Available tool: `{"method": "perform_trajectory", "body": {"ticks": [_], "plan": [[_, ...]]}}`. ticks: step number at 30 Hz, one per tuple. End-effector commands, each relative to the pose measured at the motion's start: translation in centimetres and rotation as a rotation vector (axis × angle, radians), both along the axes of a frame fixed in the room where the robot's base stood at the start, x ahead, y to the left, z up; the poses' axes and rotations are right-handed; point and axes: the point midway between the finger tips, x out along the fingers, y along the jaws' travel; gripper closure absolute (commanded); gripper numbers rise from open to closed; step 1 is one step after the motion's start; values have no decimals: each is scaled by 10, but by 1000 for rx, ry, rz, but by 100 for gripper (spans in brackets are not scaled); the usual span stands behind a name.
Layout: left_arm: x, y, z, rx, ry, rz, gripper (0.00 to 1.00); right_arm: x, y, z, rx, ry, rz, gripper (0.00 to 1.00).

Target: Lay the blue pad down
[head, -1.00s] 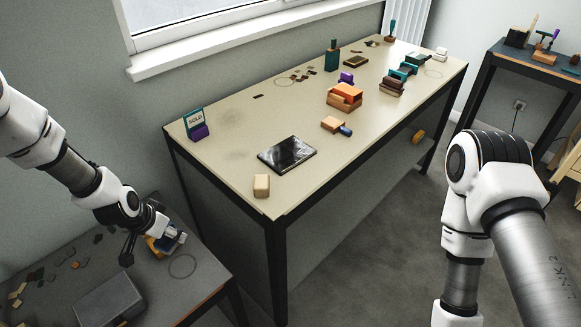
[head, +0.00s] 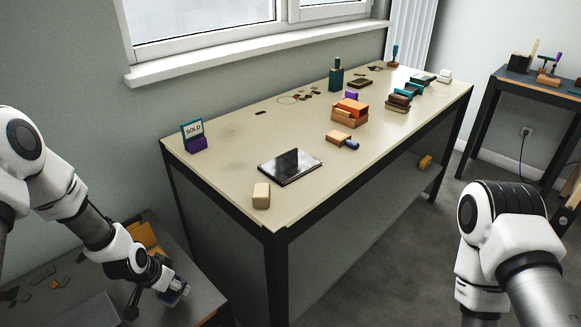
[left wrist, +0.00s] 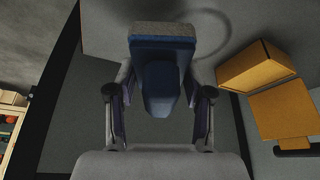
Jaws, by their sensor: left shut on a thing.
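The blue pad (left wrist: 162,52) is between the fingers of my left gripper (left wrist: 161,100) in the left wrist view. It looks like a wide dark blue block with a narrower blue part towards me. In the head view the left gripper (head: 172,286) is shut on it at the lower left, over the low dark table (head: 205,292). There only a small bluish part of the pad (head: 176,290) shows. I cannot tell whether the pad touches the table. My right gripper is out of view.
A yellow-orange box (left wrist: 262,62) with a flat orange piece (left wrist: 284,108) is right of the gripper in the left wrist view. The long beige table (head: 230,165) stands behind, with a SOLD sign (head: 193,132), a black tablet (head: 290,167) and several blocks.

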Motion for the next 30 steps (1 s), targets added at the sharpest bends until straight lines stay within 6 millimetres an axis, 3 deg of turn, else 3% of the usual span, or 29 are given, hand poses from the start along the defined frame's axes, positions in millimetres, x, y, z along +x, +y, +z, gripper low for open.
{"method": "perform_trajectory", "body": {"ticks": [30], "plan": [[0,0,-28,0,0,-1,81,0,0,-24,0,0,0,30]]}}
